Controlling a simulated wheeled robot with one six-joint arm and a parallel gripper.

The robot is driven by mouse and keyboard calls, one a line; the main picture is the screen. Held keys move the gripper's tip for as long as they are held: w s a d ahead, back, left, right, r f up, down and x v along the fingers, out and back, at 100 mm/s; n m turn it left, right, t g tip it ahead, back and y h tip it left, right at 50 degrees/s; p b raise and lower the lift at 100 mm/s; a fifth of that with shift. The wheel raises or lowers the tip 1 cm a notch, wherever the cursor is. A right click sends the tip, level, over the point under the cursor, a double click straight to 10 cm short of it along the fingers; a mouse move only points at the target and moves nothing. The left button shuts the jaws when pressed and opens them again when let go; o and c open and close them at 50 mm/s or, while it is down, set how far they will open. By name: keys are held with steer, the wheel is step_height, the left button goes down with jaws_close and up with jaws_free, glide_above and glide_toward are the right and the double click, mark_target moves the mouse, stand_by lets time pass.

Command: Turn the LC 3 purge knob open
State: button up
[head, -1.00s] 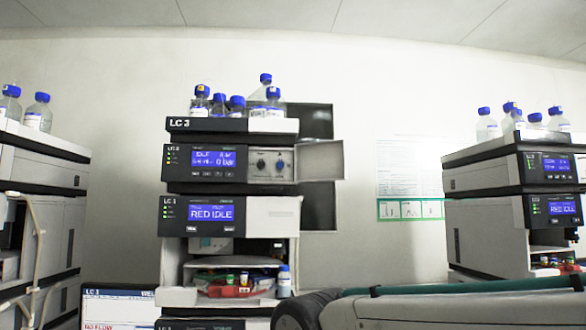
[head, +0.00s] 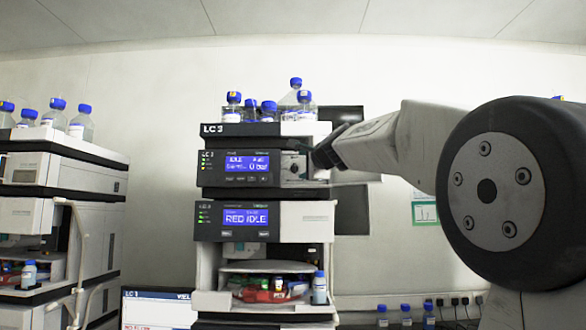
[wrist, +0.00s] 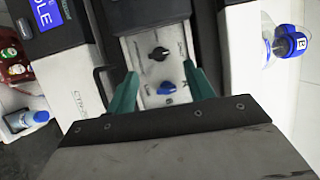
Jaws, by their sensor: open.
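The LC 3 stack (head: 212,129) stands in the middle of the head view, with a pale knob panel (head: 285,182) on its pump module. In the wrist view the panel carries a black knob (wrist: 159,53) and a blue knob (wrist: 166,89). The lettering is too small to read, so I cannot tell which is the purge knob. My gripper (wrist: 161,74) is open, its teal fingers on either side of the blue knob, with gaps showing. In the head view my gripper (head: 322,157) is at the panel's right part and hides the blue knob; the black knob (head: 294,169) still shows.
Blue-capped bottles (head: 268,110) stand on top of the stack. The pump display (head: 247,164) reads IDLE, the one below (head: 246,218) RED IDLE. An open door flap (head: 355,177) sticks out right of the panel, close by my arm. Another stack (head: 62,180) stands at left.

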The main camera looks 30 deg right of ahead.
mark_target(295, 167)
steer(key=x, duration=0.5)
steer(key=shift+w+a, duration=0.1)
steer(key=shift+w, duration=0.15)
steer(key=c, duration=1)
